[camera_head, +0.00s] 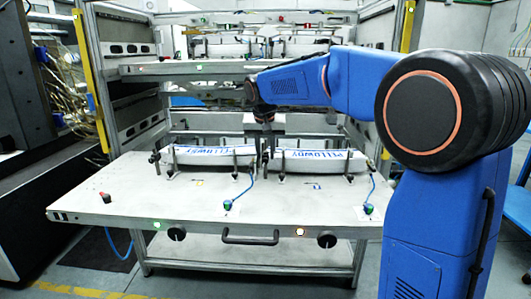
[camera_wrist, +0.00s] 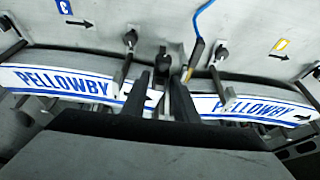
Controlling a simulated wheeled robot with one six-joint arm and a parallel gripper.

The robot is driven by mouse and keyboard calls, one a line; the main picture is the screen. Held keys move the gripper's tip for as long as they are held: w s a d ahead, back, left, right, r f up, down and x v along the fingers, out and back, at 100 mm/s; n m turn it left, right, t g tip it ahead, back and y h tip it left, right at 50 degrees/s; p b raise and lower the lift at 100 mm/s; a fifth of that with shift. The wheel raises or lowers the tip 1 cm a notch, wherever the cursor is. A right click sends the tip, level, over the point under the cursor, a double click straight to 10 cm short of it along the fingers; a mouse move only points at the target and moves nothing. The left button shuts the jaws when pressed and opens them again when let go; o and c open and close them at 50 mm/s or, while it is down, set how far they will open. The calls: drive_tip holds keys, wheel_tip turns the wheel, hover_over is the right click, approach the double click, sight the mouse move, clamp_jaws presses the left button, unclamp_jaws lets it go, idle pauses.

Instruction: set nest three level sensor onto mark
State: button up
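Two white PELLOWBY label magazines lie in nests on the bench; the head view shows a left one (camera_head: 210,158) and a right one (camera_head: 318,155). My gripper (camera_head: 264,119) is above the gap between them. In the wrist view its dark fingers (camera_wrist: 160,82) stand apart, pointing at a dark post (camera_wrist: 163,62) between the label ends. A slim sensor-like part (camera_wrist: 190,66) with a brassy body and blue cable is beside the right finger. Whether a finger touches it is unclear.
Black-knobbed posts (camera_wrist: 220,55) stand along the labels. A red knob (camera_head: 105,197) is at front left. An upper shelf (camera_head: 190,67) is behind my arm. The bench front is mostly clear.

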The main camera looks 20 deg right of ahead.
clamp_jaws()
drive_tip(key=shift+f, duration=0.55)
unclamp_jaws()
drive_tip(key=v, duration=1.7)
drive_tip(key=shift+s+r, duration=0.15)
drive_tip(key=shift+r, duration=0.1)
